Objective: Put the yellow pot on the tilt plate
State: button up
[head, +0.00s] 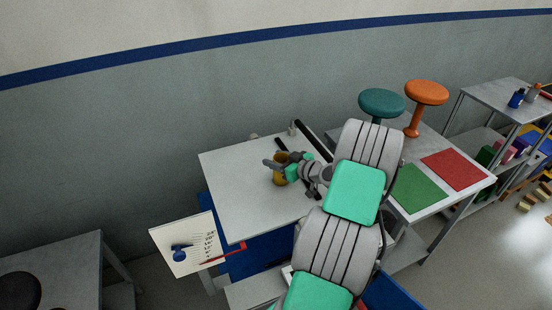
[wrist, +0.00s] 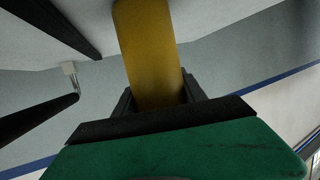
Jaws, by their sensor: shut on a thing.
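The yellow pot (head: 279,179) is at my gripper (head: 286,167), over the white table top (head: 232,165) in the head view. In the wrist view, the yellow pot (wrist: 150,45) stands between the two dark fingers of my gripper (wrist: 160,96), which is shut on it. Whether the pot touches the table top or hangs just above it, I cannot tell. I cannot tell for sure which surface is the tilt plate. My arm hides part of the table's right side.
Black bars (head: 312,139) lie or stand at the table's right. To the right are a teal stool (head: 381,103), an orange stool (head: 426,93), a green mat (head: 418,188) and a red mat (head: 453,169). A sign board (head: 187,244) stands at front left. The table's left part is clear.

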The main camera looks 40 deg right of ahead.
jog(key=shift+f, duration=0.2)
jog(key=o, duration=1.4)
jog(key=shift+r, duration=0.15)
jog(key=shift+s+r, duration=0.15)
jog(key=shift+s, duration=0.05)
jog(key=b+v, duration=0.2)
jog(key=v, duration=0.9)
jog(key=shift+s+r+b, duration=0.15)
jog(key=shift+s+b, duration=0.15)
